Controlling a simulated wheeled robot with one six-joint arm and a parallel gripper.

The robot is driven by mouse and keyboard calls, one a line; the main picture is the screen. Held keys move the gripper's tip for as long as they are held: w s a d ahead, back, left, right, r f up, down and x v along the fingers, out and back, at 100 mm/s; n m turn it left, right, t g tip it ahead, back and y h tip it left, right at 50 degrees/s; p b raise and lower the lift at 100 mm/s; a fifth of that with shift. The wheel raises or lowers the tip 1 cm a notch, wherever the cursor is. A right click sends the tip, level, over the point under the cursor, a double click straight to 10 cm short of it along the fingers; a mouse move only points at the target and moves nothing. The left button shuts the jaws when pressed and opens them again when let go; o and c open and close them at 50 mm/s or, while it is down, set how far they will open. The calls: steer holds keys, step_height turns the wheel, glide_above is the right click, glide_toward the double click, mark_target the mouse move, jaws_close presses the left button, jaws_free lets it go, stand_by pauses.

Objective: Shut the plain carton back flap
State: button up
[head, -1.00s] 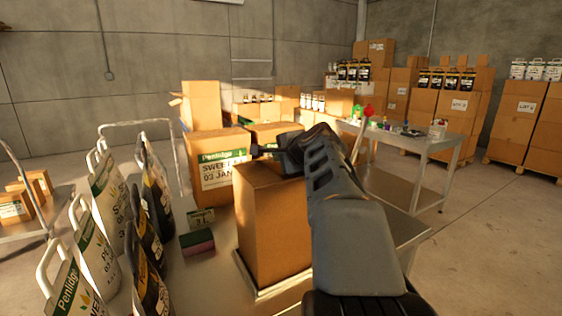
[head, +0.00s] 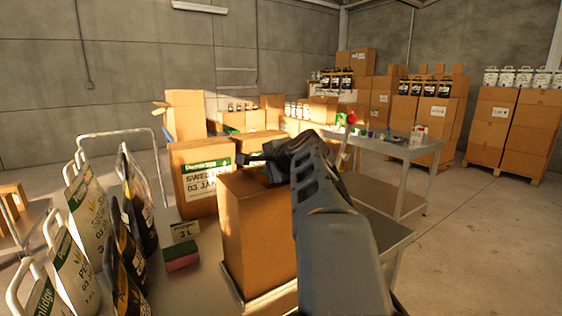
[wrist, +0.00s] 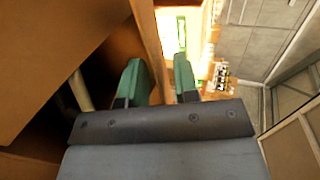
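The plain carton (head: 255,235) stands upright on a flat tray or scale at the front of the metal bench in the head view. My gripper (head: 250,158) is above its top rear edge, and my arm hides much of the carton's right side and top. In the wrist view, the green fingertips (wrist: 160,78) are apart, with a thin upright cardboard panel (wrist: 147,30) between them. It looks like a carton flap seen nearly edge-on; I cannot tell which flap. A gap shows beside the right finger, and a dark carton interior lies left of the panel.
A Penlidge-labelled carton (head: 192,190) stands just behind the plain carton. A pink-and-green block (head: 182,257) lies left of the carton. A metal table (head: 415,150) stands behind right; open floor (head: 480,240) lies right.

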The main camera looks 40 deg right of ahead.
steer(key=v, duration=1.2)
steer(key=shift+s, duration=0.25)
steer(key=shift+c, duration=0.3)
